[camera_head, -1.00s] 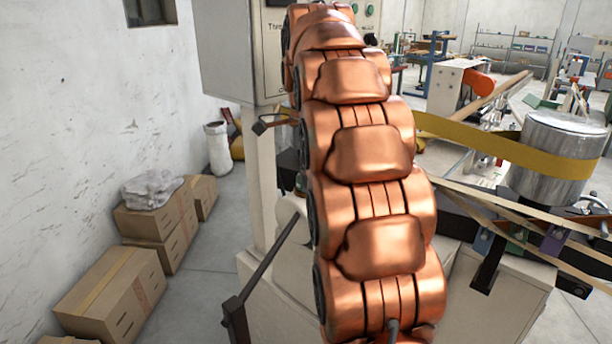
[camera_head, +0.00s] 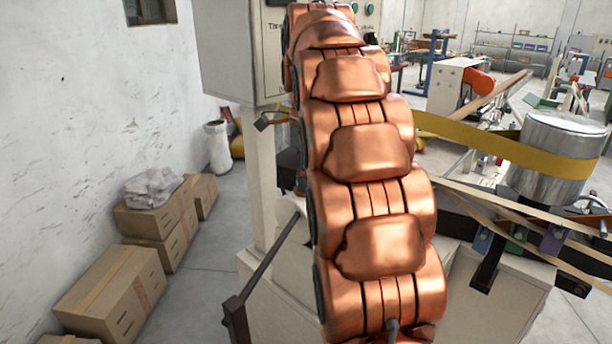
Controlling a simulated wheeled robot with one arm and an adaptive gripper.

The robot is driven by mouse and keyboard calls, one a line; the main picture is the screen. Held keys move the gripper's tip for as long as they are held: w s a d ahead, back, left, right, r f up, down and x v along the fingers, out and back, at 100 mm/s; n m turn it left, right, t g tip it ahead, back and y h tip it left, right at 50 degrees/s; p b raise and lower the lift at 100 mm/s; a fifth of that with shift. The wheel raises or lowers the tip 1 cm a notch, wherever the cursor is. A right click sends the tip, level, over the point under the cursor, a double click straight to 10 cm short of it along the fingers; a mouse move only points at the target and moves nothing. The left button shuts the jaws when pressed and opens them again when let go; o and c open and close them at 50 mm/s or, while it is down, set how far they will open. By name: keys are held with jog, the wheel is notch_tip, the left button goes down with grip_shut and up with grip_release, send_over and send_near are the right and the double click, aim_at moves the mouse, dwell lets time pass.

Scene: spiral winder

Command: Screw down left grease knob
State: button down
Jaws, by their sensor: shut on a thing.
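My copper-coloured arm fills the middle of the head view, rising from the bottom edge to the top. Its upper end lies in front of the grey machine cabinet (camera_head: 225,50). My gripper does not show; it is hidden behind the arm or beyond the top edge. The left grease knob cannot be made out either, so I cannot see how the gripper stands to it.
A metal drum (camera_head: 556,165) with a yellow belt (camera_head: 470,135) stands right of my arm. A dark bar (camera_head: 265,265) slants at lower left of the arm. Cardboard boxes (camera_head: 115,295) line the left wall. Some floor (camera_head: 205,270) between them is clear.

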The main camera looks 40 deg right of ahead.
jog(key=c, duration=0.8)
grip_release()
